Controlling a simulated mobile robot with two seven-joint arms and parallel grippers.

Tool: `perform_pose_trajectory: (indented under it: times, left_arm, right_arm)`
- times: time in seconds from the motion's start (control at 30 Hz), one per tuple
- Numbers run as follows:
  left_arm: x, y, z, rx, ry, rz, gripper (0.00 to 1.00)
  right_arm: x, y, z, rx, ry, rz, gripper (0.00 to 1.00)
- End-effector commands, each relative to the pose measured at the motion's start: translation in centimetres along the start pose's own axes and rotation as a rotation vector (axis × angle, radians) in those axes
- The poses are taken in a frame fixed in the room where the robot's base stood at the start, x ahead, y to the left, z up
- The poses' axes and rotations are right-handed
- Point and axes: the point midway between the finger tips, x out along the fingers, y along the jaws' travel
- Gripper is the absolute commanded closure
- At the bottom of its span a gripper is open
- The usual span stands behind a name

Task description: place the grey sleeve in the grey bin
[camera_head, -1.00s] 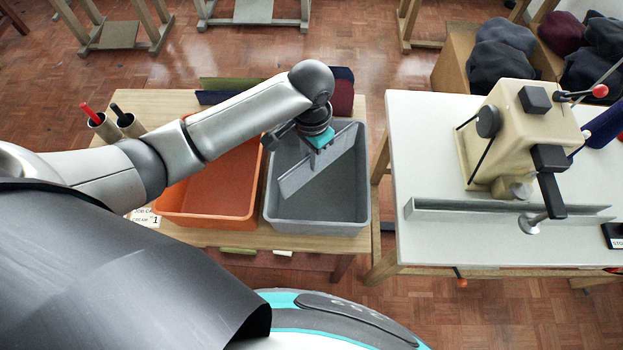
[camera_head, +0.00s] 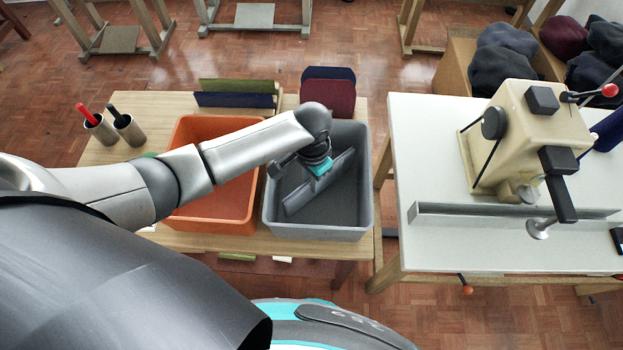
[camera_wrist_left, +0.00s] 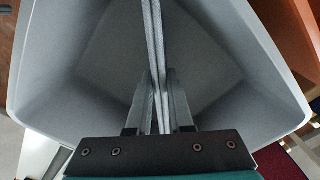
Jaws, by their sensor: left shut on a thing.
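The grey sleeve (camera_head: 318,184) is a thin flat panel, held on edge and slanting across the grey bin. The grey bin (camera_head: 320,232) stands on the wooden table, to the right of the orange bin. My left gripper (camera_head: 318,168) is shut on the sleeve, inside the bin's opening. In the left wrist view the sleeve (camera_wrist_left: 155,50) is edge-on between my left fingers (camera_wrist_left: 154,105), with the grey bin's walls (camera_wrist_left: 50,85) around it. Whether the sleeve touches the bin floor cannot be told. My right gripper is not in view.
The orange bin (camera_head: 212,228) sits close on the left under my arm. Two cups (camera_head: 113,130) with handles stand at the table's left. Coloured panels (camera_head: 235,100) stand behind the bins. A white table (camera_head: 440,150) with a beige machine (camera_head: 530,135) is at the right.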

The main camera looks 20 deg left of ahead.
Motion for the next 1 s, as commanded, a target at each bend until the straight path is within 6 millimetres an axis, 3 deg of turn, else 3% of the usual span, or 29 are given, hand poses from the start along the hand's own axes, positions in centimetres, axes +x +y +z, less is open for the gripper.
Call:
perform_pose_trajectory:
  times: [0.07,0.1,0.33,0.67,0.77,1.0]
  left_arm:
    - [0.3,0.0,0.0,-0.001,-0.001,0.000,1.00]
    - [0.3,0.0,0.0,0.000,-0.001,0.000,0.77]
    - [0.2,0.0,0.0,0.000,-0.001,0.000,0.51]
    - [-0.1,0.0,0.0,0.000,0.001,0.000,0.51]
    - [-1.5,0.0,-0.1,0.001,0.002,0.000,0.51]
    - [-6.7,0.0,-0.1,0.002,0.004,0.000,0.51]
  right_arm:
    - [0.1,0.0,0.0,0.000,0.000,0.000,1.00]
    - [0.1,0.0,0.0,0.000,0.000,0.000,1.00]
    - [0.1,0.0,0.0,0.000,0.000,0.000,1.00]
    - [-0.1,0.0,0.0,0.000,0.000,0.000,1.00]
    - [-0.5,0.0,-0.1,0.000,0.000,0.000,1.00]
    - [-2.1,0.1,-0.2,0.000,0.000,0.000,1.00]
